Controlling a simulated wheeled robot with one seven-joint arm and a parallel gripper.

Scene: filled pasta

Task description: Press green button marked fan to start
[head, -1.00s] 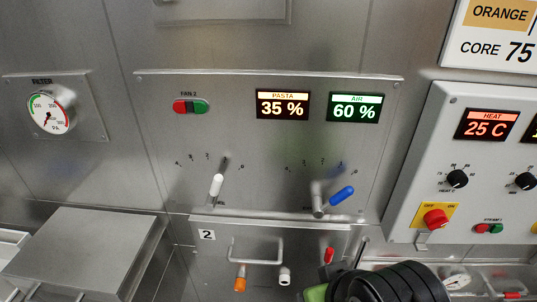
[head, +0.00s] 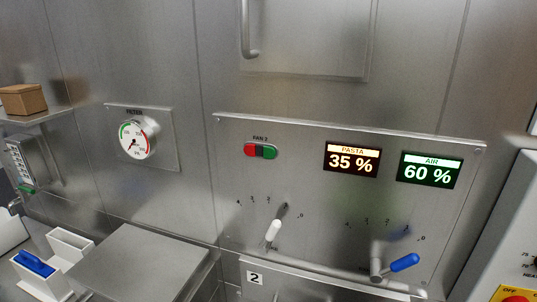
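A fan switch labelled FAN 2 (head: 261,151) is on the steel control panel (head: 300,195) in the head view. Its left half is red, its middle is dark, and its right half is the green button (head: 270,152). My gripper is not in view, and nothing covers the switch.
The panel also has a PASTA 35 % display (head: 351,160), an AIR 60 % display (head: 430,169), a white-handled lever (head: 273,233) and a blue-handled lever (head: 403,262). A filter gauge (head: 138,138) is to the left. A steel box (head: 135,265) juts out below left.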

